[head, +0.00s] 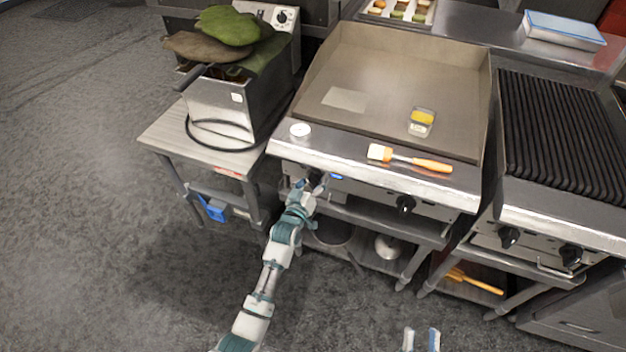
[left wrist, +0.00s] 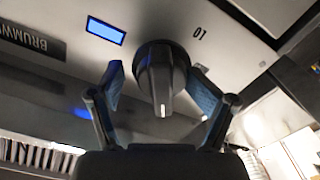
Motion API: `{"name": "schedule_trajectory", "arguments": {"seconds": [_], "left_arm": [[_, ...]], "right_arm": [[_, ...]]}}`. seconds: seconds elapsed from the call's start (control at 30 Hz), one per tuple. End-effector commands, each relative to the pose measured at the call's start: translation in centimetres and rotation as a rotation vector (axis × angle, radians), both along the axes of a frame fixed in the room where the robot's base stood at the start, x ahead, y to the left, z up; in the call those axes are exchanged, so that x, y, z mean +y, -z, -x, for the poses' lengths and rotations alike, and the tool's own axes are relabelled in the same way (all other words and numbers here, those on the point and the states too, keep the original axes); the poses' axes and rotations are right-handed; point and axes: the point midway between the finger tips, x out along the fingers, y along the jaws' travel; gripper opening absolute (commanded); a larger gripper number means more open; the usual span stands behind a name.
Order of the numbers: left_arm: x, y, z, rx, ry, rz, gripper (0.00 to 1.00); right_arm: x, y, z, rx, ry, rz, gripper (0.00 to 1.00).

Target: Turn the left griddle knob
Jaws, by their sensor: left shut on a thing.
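The griddle (head: 400,75) stands in the middle of the head view. Its left knob (left wrist: 161,72) is black and round, with a raised grip and a white mark, and fills the middle of the left wrist view. My left gripper (head: 313,187) is at the left end of the griddle's front panel and hides that knob in the head view. The griddle's right knob (head: 405,204) is in plain sight. My right gripper (head: 422,340) is at the bottom edge, fingertips apart, seemingly empty.
A brush (head: 410,158) and a round white dial (head: 300,130) lie on the griddle's front ledge. A fryer (head: 220,105) with green and brown mitts stands on a side table at left. A ribbed grill (head: 560,130) stands at right. The floor in front is clear.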

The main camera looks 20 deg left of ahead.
Motion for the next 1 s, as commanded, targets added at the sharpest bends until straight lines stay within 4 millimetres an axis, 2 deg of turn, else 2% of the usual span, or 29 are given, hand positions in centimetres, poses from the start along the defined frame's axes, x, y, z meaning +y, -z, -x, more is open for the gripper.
{"name": "schedule_trajectory", "arguments": {"seconds": [0.43, 0.57, 0.67, 1.0], "left_arm": [[0.0, 0.3, 0.1, 0.005, 0.001, 0.0, 0.7], [0.0, 0.4, 1.0, 0.006, 0.001, 0.001, 0.7], [0.1, 0.5, 2.6, 0.006, 0.001, 0.001, 0.7], [0.4, 0.6, 9.8, 0.008, 0.0, 0.001, 0.7]], "right_arm": [[0.1, 0.1, 0.1, 0.004, -0.002, -0.001, 0.4], [0.1, 0.0, 0.3, 0.002, -0.003, -0.002, 0.4], [0.0, 0.0, 0.3, 0.001, -0.002, -0.001, 0.4], [0.0, 0.0, 0.2, 0.0, 0.0, -0.001, 0.4]]}}
